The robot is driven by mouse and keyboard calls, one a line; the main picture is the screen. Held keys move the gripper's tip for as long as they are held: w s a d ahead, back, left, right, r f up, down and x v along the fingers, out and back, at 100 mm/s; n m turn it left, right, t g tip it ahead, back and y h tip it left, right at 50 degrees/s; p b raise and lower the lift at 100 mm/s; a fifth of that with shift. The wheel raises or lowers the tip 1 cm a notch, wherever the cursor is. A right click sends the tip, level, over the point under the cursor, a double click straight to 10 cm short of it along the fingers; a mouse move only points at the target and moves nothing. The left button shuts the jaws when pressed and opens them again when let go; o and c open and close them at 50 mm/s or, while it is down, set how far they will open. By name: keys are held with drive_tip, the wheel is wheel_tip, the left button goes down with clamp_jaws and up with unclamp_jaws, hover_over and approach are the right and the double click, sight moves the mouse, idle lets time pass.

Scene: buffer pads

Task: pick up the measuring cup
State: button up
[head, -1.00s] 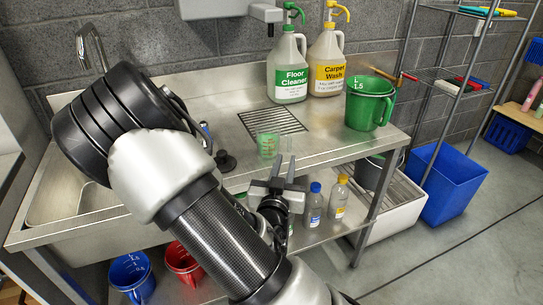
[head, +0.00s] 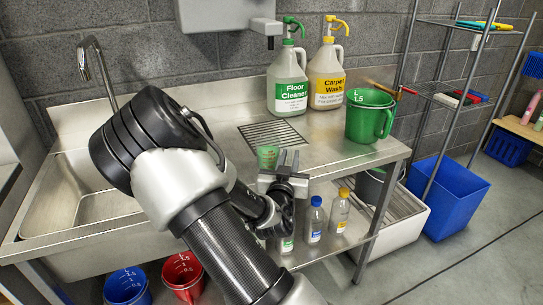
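A small clear measuring cup with green markings (head: 268,157) stands upright on the steel counter, just in front of the drain grate. My gripper (head: 288,158) is at the counter's front edge, close beside the cup on its right in the picture. Its two fingers point away from me and show a gap with nothing visible between them. I cannot tell whether the near finger touches the cup. A larger green measuring jug (head: 369,115) stands at the counter's right end.
Floor cleaner (head: 287,82) and carpet wash (head: 326,75) jugs stand at the back of the counter (head: 335,150). A sink (head: 85,195) is left. Small bottles (head: 314,220) are on the lower shelf. Blue (head: 127,287) and red (head: 182,273) pails are below.

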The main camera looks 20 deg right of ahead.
clamp_jaws()
drive_tip(key=shift+r, duration=0.2)
drive_tip(key=shift+r+p, duration=1.65)
drive_tip(key=shift+r, duration=3.15)
drive_tip(key=shift+c, duration=1.6)
unclamp_jaws()
clamp_jaws()
